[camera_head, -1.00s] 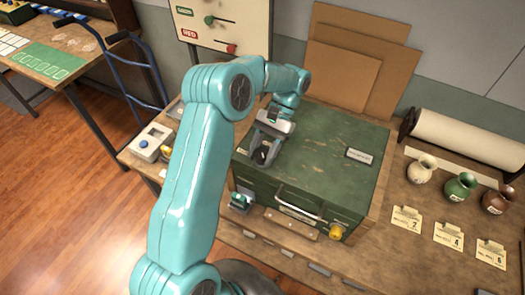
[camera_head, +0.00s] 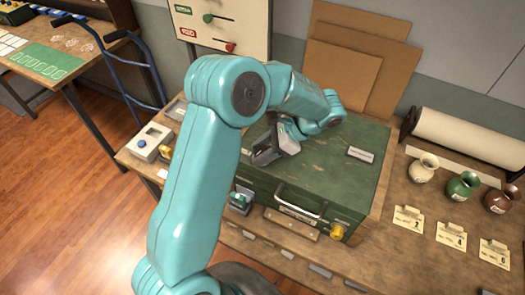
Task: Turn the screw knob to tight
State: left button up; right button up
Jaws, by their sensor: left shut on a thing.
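My left arm comes in from the lower left and bends over the green box (camera_head: 330,165). My left gripper (camera_head: 264,156) is over the left part of the box's lid, its dark fingers pointing toward the front left. It is shut on a small dark thing, which seems to be the screw knob; the fingers and wrist hide most of it, so its turn cannot be read. A yellow knob-like fitting (camera_head: 338,230) is at the box's front right corner, apart from the gripper. A small teal fitting (camera_head: 241,200) is at the front left. My right gripper is not in view.
The box stands on a wooden bench (camera_head: 400,262). A control box with a blue button (camera_head: 147,143) is at the left. Several vases, a cream one (camera_head: 422,168) among them, stand at the right behind number cards. Cardboard sheets (camera_head: 340,75) lean on the wall.

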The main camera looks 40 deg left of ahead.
pick_arm(q)
jog(key=m+t, duration=0.1)
jog(key=m, duration=0.1)
jog(key=m+t+y+b, duration=0.1)
jog(key=shift+s+f+m+y, duration=0.1)
jog(key=shift+m+y, duration=0.2)
jog(key=shift+m, duration=0.1)
jog(key=m+t+y+b, duration=0.1)
jog(key=m+t, duration=0.2)
jog(key=shift+m, duration=0.3)
jog(key=m+t+b, duration=0.2)
jog(key=m+t, duration=0.2)
jog(key=m, duration=0.1)
jog(key=shift+m+t+h+b, duration=0.4)
jog(key=shift+m+t+b, duration=0.35)
jog(key=shift+m, duration=0.45)
jog(key=shift+r, duration=0.25)
jog(key=o, duration=1)
jog(key=shift+o, duration=0.2)
jog(key=shift+a+f, duration=0.15)
